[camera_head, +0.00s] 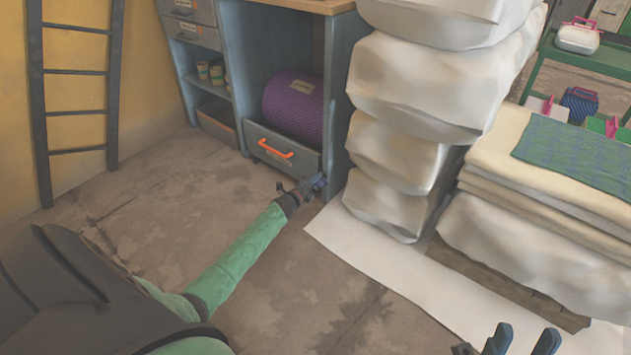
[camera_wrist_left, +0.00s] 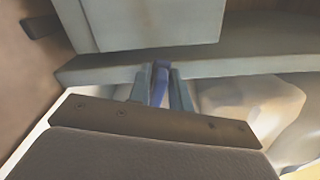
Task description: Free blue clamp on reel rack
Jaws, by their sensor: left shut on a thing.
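The blue clamp (camera_wrist_left: 161,80) is a small blue-violet piece in the left wrist view. It stands between the fingers of my left gripper (camera_wrist_left: 160,92), which is shut on it, against the grey edge of the rack. In the head view, my left gripper (camera_head: 308,186) reaches the lower right front of the blue-grey rack (camera_head: 337,120), beside the drawer. The clamp is too small there to tell apart from the fingers. My right gripper (camera_head: 522,340) shows at the bottom right edge, fingers apart and nothing visible between them; its lower part is cut off.
The rack holds a purple roll (camera_head: 294,104) above a grey drawer with an orange handle (camera_head: 275,149). Tall stacked white bundles (camera_head: 425,85) stand close right of my left gripper. A ladder (camera_head: 77,70) leans on the yellow wall. The floor (camera_head: 130,205) left of my arm is clear.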

